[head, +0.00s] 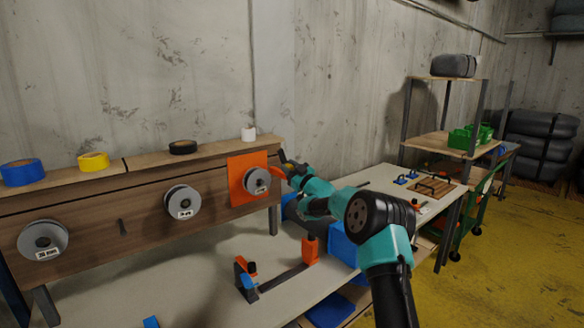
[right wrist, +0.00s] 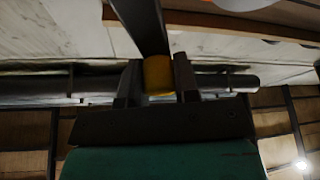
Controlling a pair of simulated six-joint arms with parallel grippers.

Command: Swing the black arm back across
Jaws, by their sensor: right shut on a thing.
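The black arm shows in the right wrist view as a dark bar (right wrist: 138,22) running down to a yellow end piece (right wrist: 157,75). My right gripper (right wrist: 158,84) is shut on that yellow end, with one finger on each side. In the head view my right gripper (head: 288,169) is small and dark, beside the right end of the wooden board and close to the orange panel (head: 238,169) with its grey reel (head: 257,181). Most of the black arm is hidden or too small to tell there. My left gripper is not in view.
The wooden board (head: 100,205) carries more reels, with tape rolls (head: 93,162) on top. A fixture with orange posts (head: 310,249) and a dark bar stands on the table (head: 200,275). A blue bin (head: 343,250) sits behind my right arm. The table's front left is mostly clear.

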